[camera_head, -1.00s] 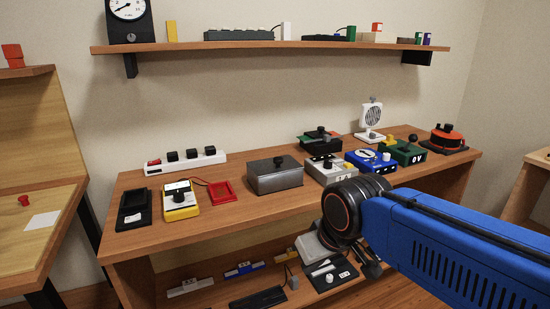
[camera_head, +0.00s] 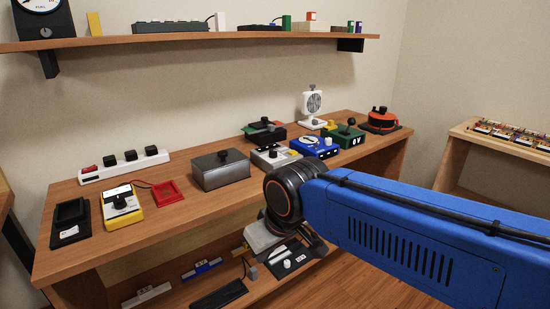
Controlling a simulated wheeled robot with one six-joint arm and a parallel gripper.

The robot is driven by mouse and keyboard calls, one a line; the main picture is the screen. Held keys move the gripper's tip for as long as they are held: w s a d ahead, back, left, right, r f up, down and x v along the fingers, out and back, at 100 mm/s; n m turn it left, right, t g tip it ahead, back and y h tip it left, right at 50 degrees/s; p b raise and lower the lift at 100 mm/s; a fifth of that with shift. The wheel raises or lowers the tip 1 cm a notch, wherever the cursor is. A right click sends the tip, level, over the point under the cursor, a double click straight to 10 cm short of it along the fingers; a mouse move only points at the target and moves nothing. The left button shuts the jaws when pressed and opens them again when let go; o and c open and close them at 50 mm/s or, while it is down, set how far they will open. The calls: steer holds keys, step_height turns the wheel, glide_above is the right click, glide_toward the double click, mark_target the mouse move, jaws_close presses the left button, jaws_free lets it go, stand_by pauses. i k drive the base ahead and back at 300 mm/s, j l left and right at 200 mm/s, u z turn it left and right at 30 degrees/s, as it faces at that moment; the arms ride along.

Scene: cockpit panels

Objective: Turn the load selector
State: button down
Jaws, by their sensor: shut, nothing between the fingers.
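I cannot tell by any readable label which device is the load selector. On the bench, a yellow and white meter (camera_head: 122,205) has a dark round knob on its face. A light grey box (camera_head: 276,158) with a black knob stands right of centre, just beyond my arm. A blue box (camera_head: 314,147) with a dial and a white knob sits right of it, and a green box (camera_head: 344,136) with a black knob follows. My blue arm reaches in from the right to a black joint, above the bench's front edge.
The wooden bench (camera_head: 190,213) also holds a white power strip (camera_head: 124,165), a red tray (camera_head: 167,192), a black tray (camera_head: 70,222), a grey lidded box (camera_head: 220,170) and a red-orange round device (camera_head: 380,120). A wall shelf (camera_head: 190,38) hangs above. Items lie on the lower shelf.

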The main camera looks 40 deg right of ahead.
mark_target(273, 153)
steer(key=z, duration=0.85)
